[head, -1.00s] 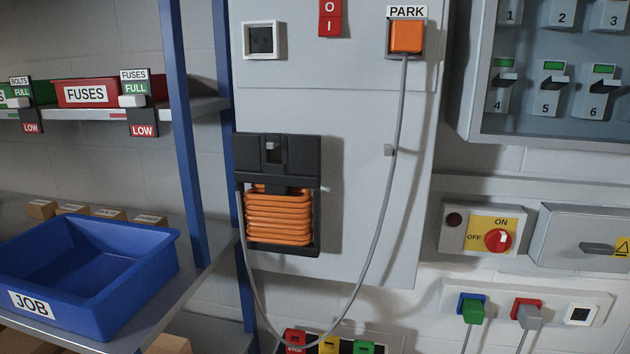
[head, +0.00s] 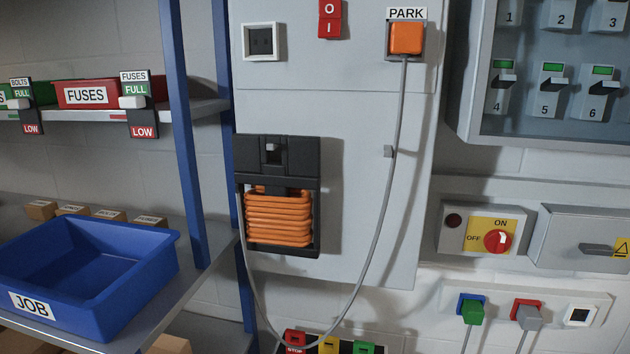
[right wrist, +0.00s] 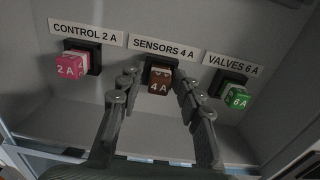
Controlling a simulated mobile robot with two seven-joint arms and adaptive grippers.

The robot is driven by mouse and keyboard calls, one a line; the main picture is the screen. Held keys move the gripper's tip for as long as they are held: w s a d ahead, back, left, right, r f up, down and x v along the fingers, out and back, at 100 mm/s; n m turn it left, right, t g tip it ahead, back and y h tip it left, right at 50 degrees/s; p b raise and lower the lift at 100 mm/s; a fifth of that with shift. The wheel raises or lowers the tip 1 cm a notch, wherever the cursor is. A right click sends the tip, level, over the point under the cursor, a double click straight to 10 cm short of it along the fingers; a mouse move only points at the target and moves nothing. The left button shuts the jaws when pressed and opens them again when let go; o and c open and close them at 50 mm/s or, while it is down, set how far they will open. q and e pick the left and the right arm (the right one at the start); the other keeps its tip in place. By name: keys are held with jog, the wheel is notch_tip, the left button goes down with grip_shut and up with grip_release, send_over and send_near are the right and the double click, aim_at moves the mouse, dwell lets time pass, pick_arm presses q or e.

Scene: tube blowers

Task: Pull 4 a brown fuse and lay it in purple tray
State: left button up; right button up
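The brown 4 A fuse (right wrist: 159,83) sits in its black holder under the label SENSORS 4 A in the right wrist view. My right gripper (right wrist: 155,80) has one finger on each side of the fuse, open, with a gap visible on both sides. How deep the fingertips reach relative to the fuse is hard to tell. The fuse is still in its holder. No purple tray shows in any view. My left gripper is not in view, and neither gripper shows in the head view.
A pink 2 A fuse (right wrist: 70,66) sits left of the brown one and a green 6 A fuse (right wrist: 236,97) right of it, close to my fingers. The head view shows a blue JOB tray (head: 140,290), a red FUSES bin (head: 125,88) and an orange coil (head: 278,218).

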jog(key=c, duration=0.5)
grip_shut()
jog(key=shift+s+f, duration=0.1)
jog(key=shift+s, duration=0.05)
jog(key=shift+b+v, duration=0.8)
jog(key=shift+v, duration=2)
